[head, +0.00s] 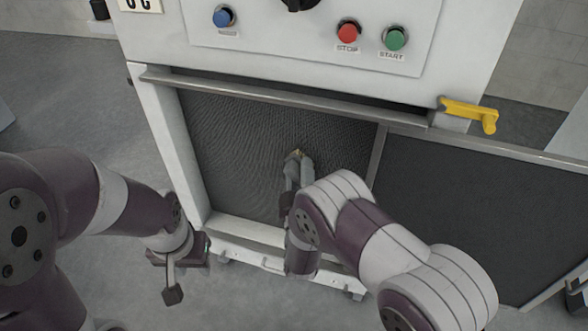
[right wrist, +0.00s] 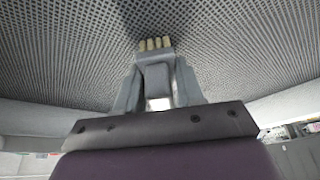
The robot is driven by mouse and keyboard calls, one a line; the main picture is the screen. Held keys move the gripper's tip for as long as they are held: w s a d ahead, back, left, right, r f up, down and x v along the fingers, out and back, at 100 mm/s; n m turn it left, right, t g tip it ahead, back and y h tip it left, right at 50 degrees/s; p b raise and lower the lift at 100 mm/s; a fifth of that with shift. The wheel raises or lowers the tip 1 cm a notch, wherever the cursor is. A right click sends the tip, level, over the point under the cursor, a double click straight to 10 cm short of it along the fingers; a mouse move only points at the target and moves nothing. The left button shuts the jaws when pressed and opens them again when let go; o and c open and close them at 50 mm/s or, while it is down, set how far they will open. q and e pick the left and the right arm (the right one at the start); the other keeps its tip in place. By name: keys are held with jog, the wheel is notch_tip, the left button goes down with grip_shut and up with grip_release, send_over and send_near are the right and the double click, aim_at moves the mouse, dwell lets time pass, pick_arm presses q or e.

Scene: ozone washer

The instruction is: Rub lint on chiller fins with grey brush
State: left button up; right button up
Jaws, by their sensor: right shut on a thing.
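The chiller fins (head: 235,125) are a dark, finely ridged panel inside the open white machine front; they also fill the upper right wrist view (right wrist: 65,65). My right gripper (head: 298,172) is in front of them, shut on the grey brush (right wrist: 153,76). The brush's pale yellow bristles (right wrist: 155,44) point at the fins, at or very close to the surface; I cannot tell if they touch. A darker patch shows on the fins beyond the bristles; I cannot tell whether it is lint or shadow. My left gripper (head: 173,288) hangs low left of the opening, its jaw state unclear.
A metal rail (head: 280,97) crosses the top of the opening. A mesh-covered panel (head: 465,200) stands out to the right, with a yellow handle (head: 468,112) above it. Blue, red (head: 347,32) and green buttons sit above. Open grey floor lies to the left.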

jog(key=shift+s+d+p, duration=0.2)
jog(key=shift+d, duration=0.4)
jog(key=shift+s+d+p, duration=0.15)
jog(key=shift+s+d, duration=0.05)
jog(key=shift+d, duration=0.4)
jog(key=shift+w+a+b, duration=0.35)
jog(key=shift+w+a, duration=0.05)
jog(key=shift+a, duration=0.5)
jog(key=shift+w+a+b, duration=0.3)
jog(key=shift+w+a, duration=0.05)
jog(key=shift+a, duration=0.5)
jog(key=shift+a+r, duration=0.15)
jog(key=shift+w, duration=0.1)
jog(key=shift+c, duration=0.4)
jog(key=shift+s+a+p, duration=0.15)
jog(key=shift+s+p, duration=0.15)
jog(key=shift+s, duration=0.1)
jog(key=s, duration=0.1)
jog(key=s+a, duration=0.1)
jog(key=s, duration=0.1)
jog(key=s+p, duration=0.1)
jog(key=s, duration=0.1)
jog(key=shift+a, duration=0.25)
